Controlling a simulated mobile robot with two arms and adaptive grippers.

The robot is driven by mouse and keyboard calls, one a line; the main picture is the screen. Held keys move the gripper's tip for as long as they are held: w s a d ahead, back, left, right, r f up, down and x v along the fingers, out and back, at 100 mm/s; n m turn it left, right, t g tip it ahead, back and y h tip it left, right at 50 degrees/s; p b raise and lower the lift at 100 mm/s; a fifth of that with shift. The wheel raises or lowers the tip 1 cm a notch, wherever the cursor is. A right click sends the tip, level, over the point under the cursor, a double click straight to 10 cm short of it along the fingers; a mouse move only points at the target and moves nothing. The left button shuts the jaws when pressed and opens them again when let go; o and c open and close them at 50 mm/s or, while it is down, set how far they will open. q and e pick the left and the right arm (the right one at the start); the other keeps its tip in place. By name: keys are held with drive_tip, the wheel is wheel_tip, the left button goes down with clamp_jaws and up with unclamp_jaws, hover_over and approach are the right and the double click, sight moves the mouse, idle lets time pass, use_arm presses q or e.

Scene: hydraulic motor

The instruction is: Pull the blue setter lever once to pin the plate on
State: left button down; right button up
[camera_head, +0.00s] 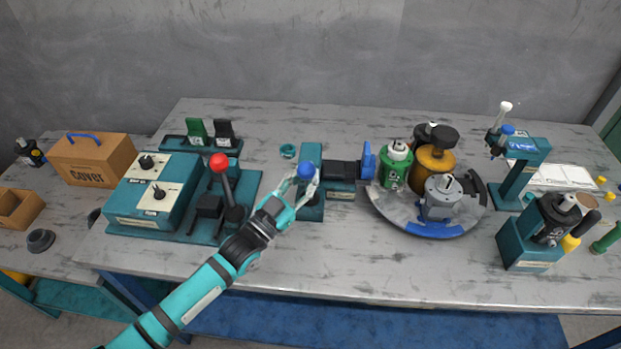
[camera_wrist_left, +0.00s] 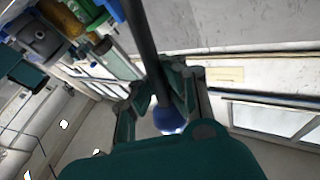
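The blue setter lever has a round blue knob (camera_head: 306,170) and stands on a teal base (camera_head: 311,210) near the middle of the table. In the left wrist view the blue knob (camera_wrist_left: 172,118) sits between my fingers, with its dark rod (camera_wrist_left: 141,35) running up past the fingertips. My left gripper (camera_head: 303,184) has its fingers on both sides of the lever and appears shut on it at the knob. The exact contact is partly hidden. A press unit with a blue plate (camera_head: 368,161) joins the base on the right. My right gripper is not in view.
A red-knobbed lever (camera_head: 219,161) and a teal control box (camera_head: 154,190) stand left of my arm. A round turntable (camera_head: 402,212) with motor parts is to the right. Teal stands (camera_head: 525,165) fill the far right. A cover box (camera_head: 95,160) is far left.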

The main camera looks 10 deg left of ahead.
use_arm(q)
drive_tip(key=shift+s+a+f+m+t+h+b, duration=0.1)
drive_tip(key=shift+s+f+m+t+h+b, duration=0.2)
drive_tip(key=shift+s+m+h+b, duration=0.7)
drive_tip(key=shift+s+f+m+t+h+b, duration=0.25)
drive_tip(key=shift+s+m+b, duration=0.15)
drive_tip(key=shift+b, duration=1.15)
drive_tip(key=c, duration=2)
unclamp_jaws()
drive_tip(key=shift+c, duration=0.2)
drive_tip(key=o, duration=0.7)
drive_tip(key=shift+s+a, duration=0.15)
drive_tip(key=shift+s, duration=0.05)
drive_tip(key=shift+w+f, duration=0.1)
drive_tip(key=shift+v, duration=3.7)
